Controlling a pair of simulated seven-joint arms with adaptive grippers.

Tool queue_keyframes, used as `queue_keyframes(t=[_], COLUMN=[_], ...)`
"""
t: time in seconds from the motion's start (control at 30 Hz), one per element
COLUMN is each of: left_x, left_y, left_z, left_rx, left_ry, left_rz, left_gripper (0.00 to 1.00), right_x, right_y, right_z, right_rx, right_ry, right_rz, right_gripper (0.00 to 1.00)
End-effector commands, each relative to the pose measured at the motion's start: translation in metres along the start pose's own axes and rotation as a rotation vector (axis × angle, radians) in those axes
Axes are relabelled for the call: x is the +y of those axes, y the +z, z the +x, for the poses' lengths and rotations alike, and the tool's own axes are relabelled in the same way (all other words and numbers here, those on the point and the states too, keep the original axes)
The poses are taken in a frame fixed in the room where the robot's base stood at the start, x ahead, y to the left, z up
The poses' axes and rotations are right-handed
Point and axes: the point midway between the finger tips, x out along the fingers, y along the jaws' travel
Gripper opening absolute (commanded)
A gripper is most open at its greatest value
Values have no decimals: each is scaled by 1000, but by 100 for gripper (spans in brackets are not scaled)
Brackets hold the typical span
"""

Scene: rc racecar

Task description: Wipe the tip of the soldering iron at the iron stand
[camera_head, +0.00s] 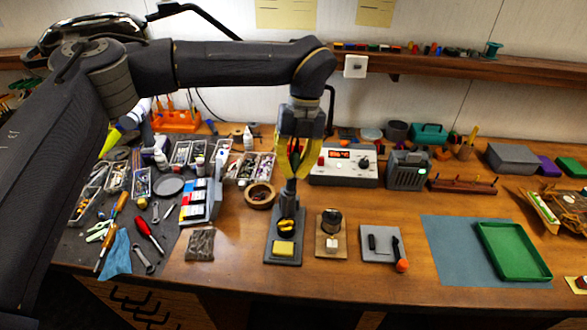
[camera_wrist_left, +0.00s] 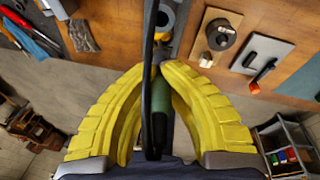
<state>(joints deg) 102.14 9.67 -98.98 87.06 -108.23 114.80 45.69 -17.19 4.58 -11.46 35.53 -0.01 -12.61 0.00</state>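My left gripper (camera_head: 291,177) is right above the stand, pointing down. In the left wrist view, its yellow fingers (camera_wrist_left: 160,68) close around a dark green and black handle, which looks like the soldering iron (camera_wrist_left: 158,105). The iron's tip is hidden, and I cannot tell whether it is inside the holder. Part of the stand shows at the top of the wrist view (camera_wrist_left: 183,42). My right gripper is not in view.
A green tray (camera_head: 513,252) lies at right.

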Motion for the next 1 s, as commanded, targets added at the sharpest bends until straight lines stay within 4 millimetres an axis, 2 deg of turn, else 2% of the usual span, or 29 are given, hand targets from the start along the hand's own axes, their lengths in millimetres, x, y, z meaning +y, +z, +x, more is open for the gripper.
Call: queue_keyframes(t=[1.0], left_x=[-1], left_y=[1], left_z=[6], left_rx=[0], left_ry=[0], left_rz=[0], left_gripper=[0], right_x=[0], right_y=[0], right_z=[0], right_rx=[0], right_ry=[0], right_rz=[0], right_gripper=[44])
